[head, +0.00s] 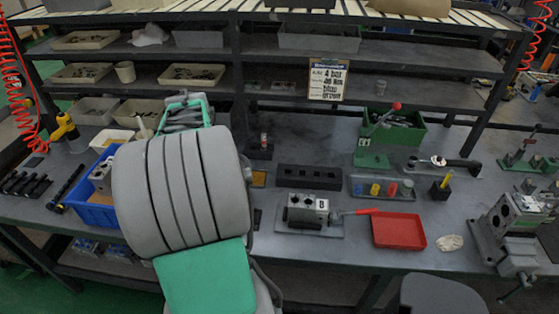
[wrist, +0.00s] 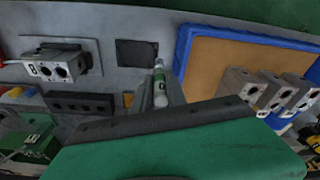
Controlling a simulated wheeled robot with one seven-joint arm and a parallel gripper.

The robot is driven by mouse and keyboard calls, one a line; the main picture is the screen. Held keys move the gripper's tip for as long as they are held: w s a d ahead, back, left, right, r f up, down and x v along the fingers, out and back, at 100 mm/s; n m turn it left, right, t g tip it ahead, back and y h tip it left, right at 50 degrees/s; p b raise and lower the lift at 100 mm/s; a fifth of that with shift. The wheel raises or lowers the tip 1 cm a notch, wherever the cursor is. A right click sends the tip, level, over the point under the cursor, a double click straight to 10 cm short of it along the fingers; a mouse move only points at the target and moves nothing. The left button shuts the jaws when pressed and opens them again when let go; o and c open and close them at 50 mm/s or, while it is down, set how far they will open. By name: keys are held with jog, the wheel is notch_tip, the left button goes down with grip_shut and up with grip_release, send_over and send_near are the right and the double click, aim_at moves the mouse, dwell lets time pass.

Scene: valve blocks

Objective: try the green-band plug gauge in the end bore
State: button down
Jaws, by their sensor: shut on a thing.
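The green-band plug gauge (wrist: 159,78) is a pale cylinder with a green band. In the wrist view it stands between the fingers of my gripper (wrist: 160,98), which is shut on it. The valve block (wrist: 55,66), grey with dark round bores and a white label, is at the left of the wrist view, well apart from the gauge. In the head view the block (head: 306,209) sits on a plate at mid-bench. My arm hides the gripper and gauge in the head view. I cannot tell which bore is the end bore.
A blue bin (head: 97,212) with blocks is left of my arm. A dark holed rack (head: 309,178) lies behind the valve block. A grey tray (head: 385,196) with coloured gauges and a red tray (head: 399,231) are to its right. A red-handled lever (head: 361,211) sticks out beside the block.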

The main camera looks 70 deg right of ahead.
jog(key=s+d+m+p, duration=0.1)
jog(key=s+d+m, duration=0.1)
jog(key=s+d, duration=0.2)
jog(key=s+d+r+m, duration=0.1)
jog(key=s+d+m, duration=0.1)
jog(key=s, duration=0.8)
jog(key=s+d+m+g+p, duration=0.1)
jog(key=s+d+m, duration=0.1)
jog(key=s+d, duration=0.3)
jog(key=s, duration=0.2)
jog(key=shift+s+d+r+m+p, duration=0.15)
jog(key=shift+s+d+m+p, duration=0.15)
jog(key=shift+d, duration=0.05)
jog(key=shift+a+f+b, duration=0.1)
jog(key=shift+f+b, duration=1.7)
jog(key=shift+f, duration=0.75)
jog(key=shift+f+b, duration=1.35)
jog(key=shift+f, duration=0.55)
jog(key=shift+r, duration=0.15)
